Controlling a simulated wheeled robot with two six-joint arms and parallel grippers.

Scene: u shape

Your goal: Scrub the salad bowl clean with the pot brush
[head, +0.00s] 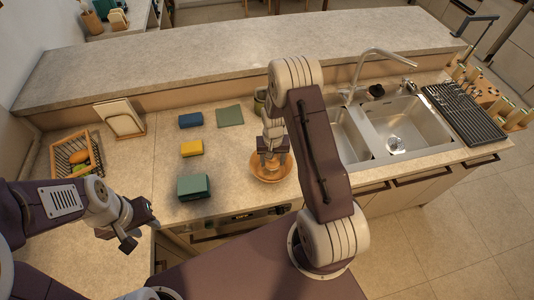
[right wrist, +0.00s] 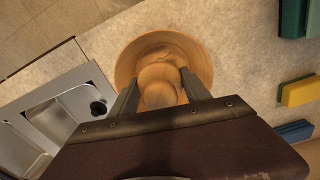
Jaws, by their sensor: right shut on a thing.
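The wooden salad bowl (head: 256,174) sits on the counter left of the sink; its rim also shows in the right wrist view (right wrist: 128,62). My right gripper (head: 271,157) points down over the bowl. In the right wrist view its fingers are closed on a rounded wooden thing (right wrist: 160,82), which looks like the top of the pot brush. The brush's lower end is hidden, so I cannot tell whether it touches the bowl. My left gripper (head: 141,229) is empty, with its fingers apart, near the counter's front edge at the left.
A basket (head: 62,160) stands far left. The sink (head: 408,125) and dark drying rack (head: 465,112) are at the right.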

